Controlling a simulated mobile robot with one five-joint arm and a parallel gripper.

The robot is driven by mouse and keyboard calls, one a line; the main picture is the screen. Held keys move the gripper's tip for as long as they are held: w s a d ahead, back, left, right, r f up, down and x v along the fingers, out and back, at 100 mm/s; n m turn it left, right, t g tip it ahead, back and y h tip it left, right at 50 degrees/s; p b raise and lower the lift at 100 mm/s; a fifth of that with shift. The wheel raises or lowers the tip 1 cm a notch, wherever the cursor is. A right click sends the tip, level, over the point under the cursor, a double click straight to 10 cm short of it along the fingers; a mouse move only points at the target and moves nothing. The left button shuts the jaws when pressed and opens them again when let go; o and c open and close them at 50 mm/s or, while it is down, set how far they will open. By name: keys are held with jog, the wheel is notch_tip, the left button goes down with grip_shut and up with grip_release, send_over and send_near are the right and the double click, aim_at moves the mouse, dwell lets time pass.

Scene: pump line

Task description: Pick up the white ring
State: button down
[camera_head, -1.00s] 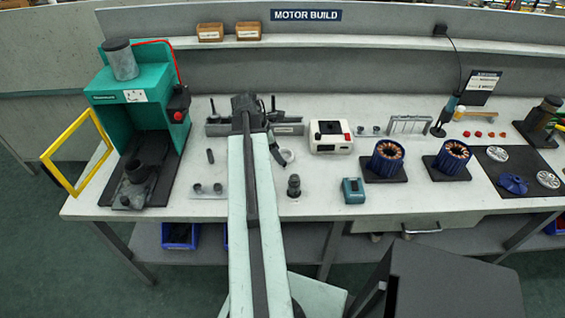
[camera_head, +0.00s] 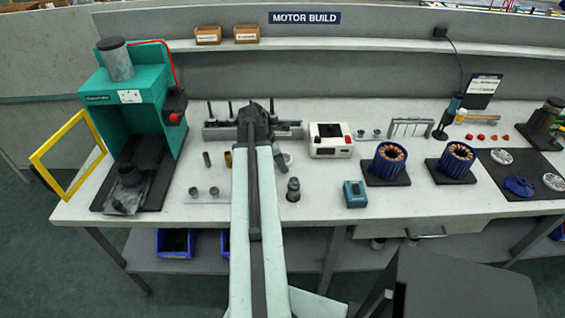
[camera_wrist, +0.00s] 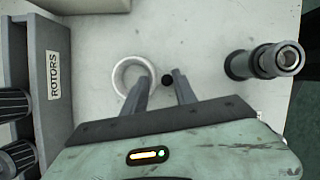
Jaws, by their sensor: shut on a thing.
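The white ring (camera_wrist: 120,72) lies at the centre left of the wrist view, seen from above with its hole open. In the head view only a pale sliver beside my arm's end may be part of it. My gripper (camera_wrist: 162,76) is over it: the left finger crosses the ring's lower right side, and the right finger is outside it, to the right. The gripper is shut on the ring's side. The finger covers the exact contact. A small dark round spot shows between the fingertips. I cannot tell whether the ring is off the bench.
A dark stepped cylinder (camera_wrist: 265,61) stands right of my gripper. The rotor rack (camera_wrist: 45,75) is at the left, and a white boxed device (camera_head: 330,140) stands to the right in the head view. The green press (camera_head: 135,105) is at far left. Bare bench lies between the ring and rack.

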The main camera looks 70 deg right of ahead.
notch_tip(320, 180, up, 10)
jog(key=p, duration=1)
